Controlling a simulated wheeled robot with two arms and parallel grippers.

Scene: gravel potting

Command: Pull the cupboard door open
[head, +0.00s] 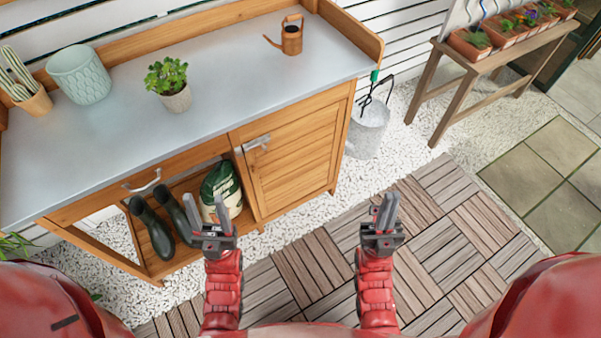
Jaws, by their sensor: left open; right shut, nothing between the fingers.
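The wooden cupboard door (294,176) is on the right side of the potting bench and looks closed. Its metal handle (256,143) is near the door's upper left corner. My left gripper (208,212) is open and empty, below and left of the handle in the picture, in front of the open shelf. My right gripper (386,210) is shut and empty, to the right of the door above the decking. Neither gripper touches the door or handle.
Boots (152,230) and a bag (220,190) stand on the open shelf. The worktop (215,105) holds pots and a copper watering can (291,35). A metal bucket (368,130) is right of the bench. Decking (440,215) in front is clear.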

